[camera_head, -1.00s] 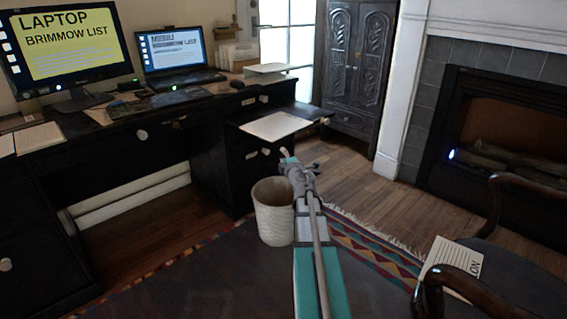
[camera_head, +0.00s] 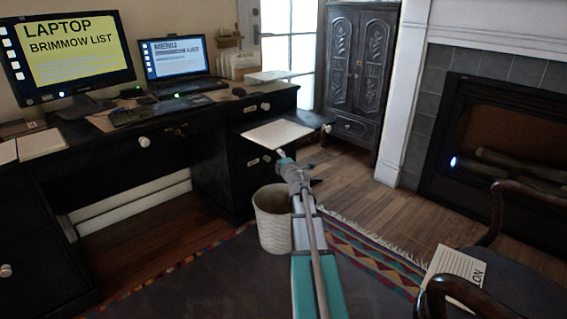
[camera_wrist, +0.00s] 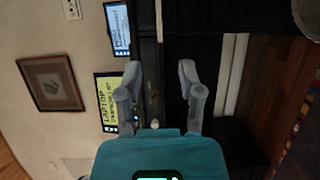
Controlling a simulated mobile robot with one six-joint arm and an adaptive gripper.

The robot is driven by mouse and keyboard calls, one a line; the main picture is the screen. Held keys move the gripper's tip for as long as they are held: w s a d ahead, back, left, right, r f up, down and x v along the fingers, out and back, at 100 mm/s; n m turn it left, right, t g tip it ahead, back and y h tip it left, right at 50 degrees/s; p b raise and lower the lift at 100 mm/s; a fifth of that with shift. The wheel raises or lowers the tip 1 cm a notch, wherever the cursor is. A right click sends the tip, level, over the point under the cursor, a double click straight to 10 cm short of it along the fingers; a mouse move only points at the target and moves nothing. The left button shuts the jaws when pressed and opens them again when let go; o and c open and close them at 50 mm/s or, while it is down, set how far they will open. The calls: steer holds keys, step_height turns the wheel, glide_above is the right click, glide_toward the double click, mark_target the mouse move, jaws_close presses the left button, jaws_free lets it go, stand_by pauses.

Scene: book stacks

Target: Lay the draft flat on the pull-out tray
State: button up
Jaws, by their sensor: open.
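A dark pull-out tray (camera_head: 314,125) sticks out from the right end of the desk. A white sheet (camera_head: 277,133), possibly the draft, lies flat on it; I can read no writing on it. My gripper (camera_head: 288,160) is in front of the tray's near edge, below the sheet in the picture; I cannot tell its exact gap. In the wrist view my gripper (camera_wrist: 160,82) has its two grey fingers apart with nothing between them. A lined paper with large lettering (camera_head: 458,274) rests on the chair at the lower right.
The black desk (camera_head: 100,157) bears a monitor (camera_head: 72,58), a laptop (camera_head: 178,62) and papers. A pale waste bin (camera_head: 272,222) stands behind my arm. A wooden chair (camera_head: 500,225) is at right, before the fireplace (camera_head: 500,130). Wood floor is clear between tray and fireplace.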

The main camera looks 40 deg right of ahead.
mark_target(273, 147)
steer(key=shift+x, duration=4.4)
jaws_close()
